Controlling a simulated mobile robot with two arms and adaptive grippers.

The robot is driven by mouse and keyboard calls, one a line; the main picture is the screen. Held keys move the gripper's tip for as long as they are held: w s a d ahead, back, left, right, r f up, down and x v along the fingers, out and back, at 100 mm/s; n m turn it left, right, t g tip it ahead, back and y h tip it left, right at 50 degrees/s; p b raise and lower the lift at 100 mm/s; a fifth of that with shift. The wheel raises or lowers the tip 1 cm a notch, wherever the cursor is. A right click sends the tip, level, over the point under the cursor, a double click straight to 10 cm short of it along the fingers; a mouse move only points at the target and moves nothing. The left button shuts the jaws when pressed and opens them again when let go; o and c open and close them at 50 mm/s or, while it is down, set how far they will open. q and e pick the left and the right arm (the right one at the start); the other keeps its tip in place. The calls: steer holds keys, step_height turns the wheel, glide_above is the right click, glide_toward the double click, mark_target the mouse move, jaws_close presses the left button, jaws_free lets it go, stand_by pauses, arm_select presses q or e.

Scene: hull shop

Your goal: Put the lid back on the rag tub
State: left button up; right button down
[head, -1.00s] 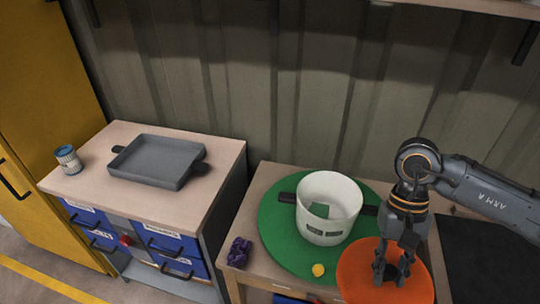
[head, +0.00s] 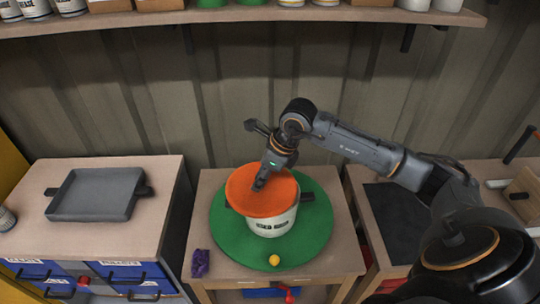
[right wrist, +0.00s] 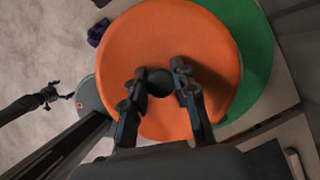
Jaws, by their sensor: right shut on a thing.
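My right gripper (head: 259,184) is shut on the dark knob of the round orange lid (head: 248,200). The lid is over the white rag tub (head: 272,226) in the head view and hides its opening. Its edge overhangs the tub on the left; I cannot tell whether it touches the rim. The tub stands on a round green mat (head: 230,240). The right wrist view shows the fingers (right wrist: 160,85) around the knob, with the lid (right wrist: 165,35) covering the tub. A small dark jaw shape at that view's left edge seems to be my left gripper (right wrist: 48,95); its state is unclear.
A yellow ball (head: 274,260) lies on the mat's front edge. A purple cloth (head: 200,263) lies on the bench at its left. A grey tray (head: 95,195) is on the left cabinet. A shelf (head: 130,20) with cans runs above. A black mat (head: 398,220) lies at right.

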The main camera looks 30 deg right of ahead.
mark_target(273, 177)
steer(key=d+m, duration=0.1)
steer(key=w+d+r+m+h, duration=0.1)
steer(key=m, duration=0.1)
steer(key=d+m+t+p, duration=0.1)
steer(key=shift+w+d+r+h, duration=0.2)
steer(key=shift+d+h, duration=0.1)
steer(key=shift+d, duration=0.05)
steer(key=shift+w+d+f+m, duration=0.1)
steer(key=shift+d+m, duration=0.15)
steer(key=shift+m, duration=0.25)
steer(key=shift+f+b, duration=1.2)
steer(key=shift+f, duration=0.75)
arm_select(q)
steer(key=shift+s+a+f+b, duration=0.1)
steer(key=shift+s+f+b, duration=0.05)
steer(key=shift+f+b, duration=0.3)
steer(key=shift+s+a+f+b, duration=0.15)
steer(key=shift+f+b, duration=0.1)
steer(key=shift+f, duration=0.3)
steer(key=shift+s+a+f+b, duration=0.1)
steer(key=shift+f+b, duration=0.25)
steer(key=shift+f, duration=0.15)
arm_select(e)
steer(key=shift+f, duration=1.2)
arm_select(q)
steer(key=shift+f+b, duration=0.35)
arm_select(e)
steer(key=shift+r, duration=0.15)
